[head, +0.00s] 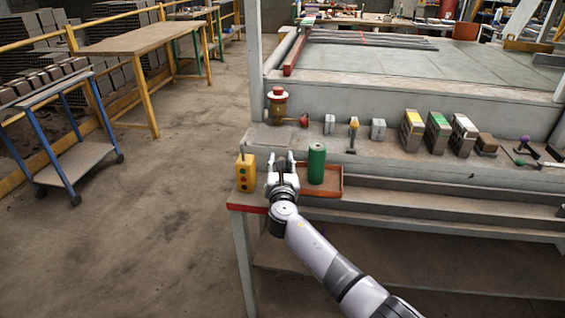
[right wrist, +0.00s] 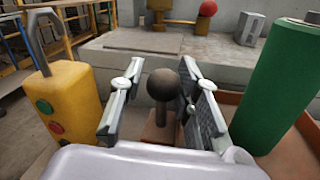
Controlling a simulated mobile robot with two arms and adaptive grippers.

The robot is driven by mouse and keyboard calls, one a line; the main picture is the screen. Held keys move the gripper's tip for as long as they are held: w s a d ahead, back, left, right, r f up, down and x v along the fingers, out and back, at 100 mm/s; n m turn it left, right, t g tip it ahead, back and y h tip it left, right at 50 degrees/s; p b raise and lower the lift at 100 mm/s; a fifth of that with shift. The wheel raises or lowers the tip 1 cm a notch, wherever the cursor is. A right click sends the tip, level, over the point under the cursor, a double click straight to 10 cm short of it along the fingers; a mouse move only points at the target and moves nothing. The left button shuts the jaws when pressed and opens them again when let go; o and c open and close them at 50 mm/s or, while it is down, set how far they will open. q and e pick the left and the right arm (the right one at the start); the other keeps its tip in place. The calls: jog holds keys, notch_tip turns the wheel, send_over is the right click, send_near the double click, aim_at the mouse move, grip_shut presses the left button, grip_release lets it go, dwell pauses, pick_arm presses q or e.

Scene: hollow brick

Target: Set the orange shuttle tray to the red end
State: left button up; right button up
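The orange shuttle tray (head: 331,193) lies on the ledge, with a green cylinder (head: 316,164) standing in it; its orange rim also shows at right in the right wrist view (right wrist: 309,128). A dark round knob (right wrist: 163,85) on a short stem rises from a reddish-brown base, left of the cylinder. My right gripper (head: 281,163) is at the tray's left side. Its fingers (right wrist: 160,95) are open on either side of the knob; contact is not clear. A red strip (head: 240,208) marks the ledge's left front end. My left gripper is not in view.
A yellow control box (head: 245,173) with coloured buttons stands close left of my right gripper. Behind are a red-topped device (head: 278,105), small grey blocks (head: 378,129) and several coloured blocks (head: 438,132). The floor to the left is open, with a blue cart (head: 70,157).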

jog(key=o, duration=0.4)
jog(key=shift+a, duration=0.15)
jog(key=shift+c, duration=0.2)
jog(key=s, duration=1.2)
jog(key=shift+a, duration=0.15)
